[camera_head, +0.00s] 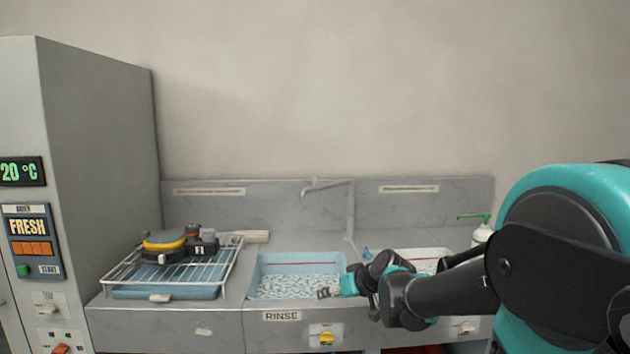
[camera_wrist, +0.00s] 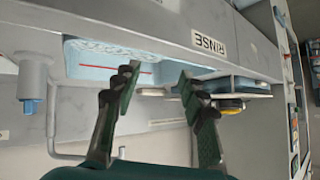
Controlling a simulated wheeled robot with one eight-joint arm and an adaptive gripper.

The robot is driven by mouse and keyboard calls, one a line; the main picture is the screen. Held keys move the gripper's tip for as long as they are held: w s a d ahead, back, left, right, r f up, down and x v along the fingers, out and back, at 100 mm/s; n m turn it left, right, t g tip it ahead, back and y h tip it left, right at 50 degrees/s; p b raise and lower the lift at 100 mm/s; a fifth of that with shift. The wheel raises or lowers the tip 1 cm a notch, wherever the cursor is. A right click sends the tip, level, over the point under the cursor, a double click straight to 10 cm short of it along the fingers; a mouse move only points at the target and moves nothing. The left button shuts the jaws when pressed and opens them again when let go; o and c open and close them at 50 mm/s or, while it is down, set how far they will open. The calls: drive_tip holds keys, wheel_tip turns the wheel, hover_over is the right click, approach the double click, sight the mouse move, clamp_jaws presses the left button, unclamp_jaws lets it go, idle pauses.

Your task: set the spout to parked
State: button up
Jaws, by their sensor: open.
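The spout (camera_head: 328,187) is a thin grey pipe on an upright post at the back of the sink counter. Its arm points left, and its tip hangs over the back of the left, RINSE basin (camera_head: 256,280). In the wrist view, a bent grey pipe that looks like the spout (camera_wrist: 51,125) shows at the lower left, apart from my fingers. My gripper (camera_head: 322,293) is open and empty at the front right of the RINSE basin, in front of the spout and lower. The wrist view shows its two dark fingers (camera_wrist: 158,76) spread apart. My arm hides part of the right basin.
A wire rack (camera_head: 130,273) with a yellow-topped device (camera_head: 165,241) stands left of the basin. A tall grey cabinet (camera_head: 100,170) is at far left. A bottle with a green pump (camera_head: 482,233) stands right. The back wall bounds the counter; space above the basin is open.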

drive_tip(key=w+a+r+n+t+y, duration=0.1)
drive_tip(key=w+r+t+y, duration=0.15)
drive_tip(key=w+r, duration=0.75)
drive_tip(key=t+h, duration=0.2)
drive_tip(key=t, duration=0.4)
approach(315, 179)
drive_tip(key=shift+m+g+y, duration=0.25)
drive_tip(key=shift+m, duration=0.15)
drive_tip(key=x, duration=1.1)
drive_tip(key=shift+w+d+r, duration=0.15)
drive_tip(key=shift+w, duration=0.05)
clamp_jaws()
